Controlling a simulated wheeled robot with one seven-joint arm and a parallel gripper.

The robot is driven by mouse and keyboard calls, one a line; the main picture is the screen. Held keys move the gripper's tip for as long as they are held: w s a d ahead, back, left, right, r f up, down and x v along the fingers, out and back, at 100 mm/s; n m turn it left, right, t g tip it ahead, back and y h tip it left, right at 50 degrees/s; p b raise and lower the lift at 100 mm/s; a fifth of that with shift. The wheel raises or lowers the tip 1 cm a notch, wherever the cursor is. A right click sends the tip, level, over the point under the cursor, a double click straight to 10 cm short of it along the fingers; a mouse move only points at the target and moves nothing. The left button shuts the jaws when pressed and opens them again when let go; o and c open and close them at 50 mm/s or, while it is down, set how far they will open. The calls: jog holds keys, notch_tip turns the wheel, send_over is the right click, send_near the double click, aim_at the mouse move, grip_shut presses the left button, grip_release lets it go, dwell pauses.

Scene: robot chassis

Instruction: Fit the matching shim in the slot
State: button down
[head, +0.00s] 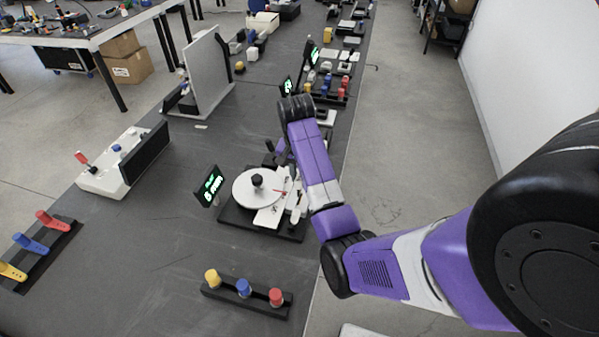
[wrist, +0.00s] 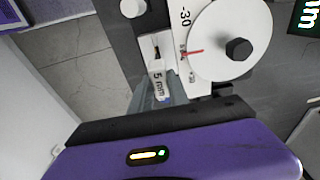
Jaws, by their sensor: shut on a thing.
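The gauge fixture (head: 262,228) stands on the dark bench in the head view. It has a white dial (head: 243,194) with a black knob; the wrist view shows its red pointer and a "-30" mark on the dial plate (wrist: 185,17). A small white shim marked "5 mm" (wrist: 158,76), with a bluish end, lies alongside that plate. My gripper (wrist: 152,101) is shut on the shim's near end, beside the fixture. The fingertips are partly hidden by the purple gripper body, and the slot is not clear, so I cannot tell how far the shim is seated.
A lit green display (head: 208,185) stands left of the fixture. A black rack (head: 262,307) with yellow, blue and red knobs is in front. A white box (head: 110,172) and an upright grey panel (head: 208,75) stand farther left. The bench between them is clear.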

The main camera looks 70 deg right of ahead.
aim_at(300, 189)
jog(key=shift+f+b, duration=0.35)
jog(key=shift+f, duration=0.8)
jog(key=shift+p, duration=1.25)
dwell(0.8)
jog(key=shift+f+b, duration=0.9)
jog(key=shift+f, duration=1.1)
jog(key=c, duration=1.2)
grip_release()
jog(key=r, duration=0.5)
jog(key=a+r+b, duration=0.1)
jog(key=r, duration=0.1)
jog(key=shift+r, duration=0.35)
jog(key=shift+d, duration=0.1)
